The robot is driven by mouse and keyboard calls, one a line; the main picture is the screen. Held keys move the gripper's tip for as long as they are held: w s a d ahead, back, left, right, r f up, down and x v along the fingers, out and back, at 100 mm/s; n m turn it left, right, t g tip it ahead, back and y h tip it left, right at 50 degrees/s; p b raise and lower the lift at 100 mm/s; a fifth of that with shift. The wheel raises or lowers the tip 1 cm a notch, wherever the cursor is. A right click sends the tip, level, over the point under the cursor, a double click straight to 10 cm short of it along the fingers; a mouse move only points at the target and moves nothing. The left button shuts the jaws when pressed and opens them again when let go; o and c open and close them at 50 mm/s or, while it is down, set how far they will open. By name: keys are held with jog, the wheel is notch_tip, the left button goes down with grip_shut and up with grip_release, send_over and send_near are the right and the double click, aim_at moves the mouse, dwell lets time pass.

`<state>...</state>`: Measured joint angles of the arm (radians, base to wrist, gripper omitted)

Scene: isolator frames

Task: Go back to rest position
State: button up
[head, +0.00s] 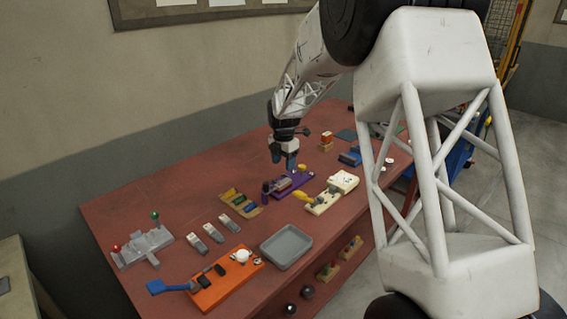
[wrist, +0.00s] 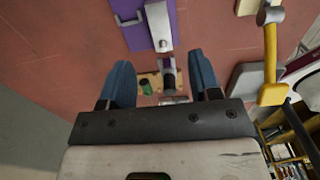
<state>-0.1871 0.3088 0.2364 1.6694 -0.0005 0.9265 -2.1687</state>
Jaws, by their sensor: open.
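My gripper (head: 283,160) hangs over the red table (head: 150,203), above and just behind the purple isolator frame (head: 300,180). In the wrist view my gripper (wrist: 163,80) shows two blue fingers spread apart with nothing held between them. The purple frame (wrist: 133,27) lies ahead of the fingers in that view, with a grey block on it. A small dark and purple upright piece (wrist: 168,75) shows in the gap between the fingers, apart from them.
An orange frame (head: 213,294), a grey tray (head: 286,248), a cream frame (head: 322,206), a tan frame (head: 240,203) and a grey fixture (head: 142,246) stand on the table. Several small grey blocks lie between them. The table's left back area is clear.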

dwell(0.4)
jog(key=s+d+r+m, duration=0.4)
jog(key=s+r, duration=0.1)
jog(key=s, duration=0.3)
jog(key=s+d+r+m+t, duration=0.1)
jog(key=s+d+r+m, duration=0.3)
jog(key=s, duration=0.5)
jog(key=s+d+r+m, duration=0.3)
jog(key=s+r+m, duration=0.25)
jog(key=s, duration=0.25)
jog(key=s+d+m, duration=0.2)
jog(key=s+m, duration=0.5)
jog(key=s, duration=0.7)
jog(key=s+d+m+t, duration=0.1)
jog(key=s+d+m, duration=0.2)
jog(key=s, duration=1.2)
jog(key=m, duration=0.3)
jog(key=shift+f+m+t, duration=0.15)
jog(key=shift+m+t, duration=0.15)
jog(key=shift+m, duration=0.05)
